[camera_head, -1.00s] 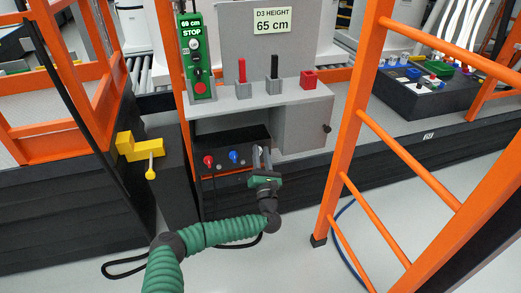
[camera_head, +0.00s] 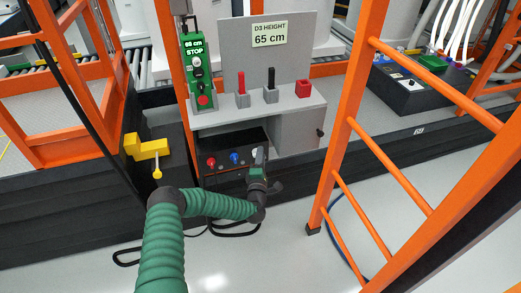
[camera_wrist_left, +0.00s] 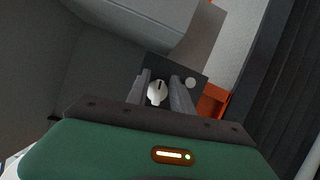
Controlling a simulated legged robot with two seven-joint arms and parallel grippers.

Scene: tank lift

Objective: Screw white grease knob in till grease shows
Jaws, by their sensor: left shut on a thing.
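The white grease knob (camera_wrist_left: 156,92) shows in the left wrist view between my left gripper's fingers, against a dark panel. It has a dark mark on its face. My left gripper (camera_head: 258,156) is at the right end of the black box (camera_head: 208,176) under the grey bench, and it is shut on the white knob. Its fingers show in the wrist view (camera_wrist_left: 163,90). In the head view the gripper hides the knob. A small pale disc (camera_wrist_left: 190,82) sits on the panel beside the right finger; I cannot tell whether it is grease. My right gripper is not in view.
A red knob (camera_head: 211,162) and a blue knob (camera_head: 234,158) sit left of the gripper. The grey bench (camera_head: 290,108) overhangs the box. An orange ladder frame (camera_head: 352,122) stands to the right, and a yellow handle (camera_head: 147,147) to the left.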

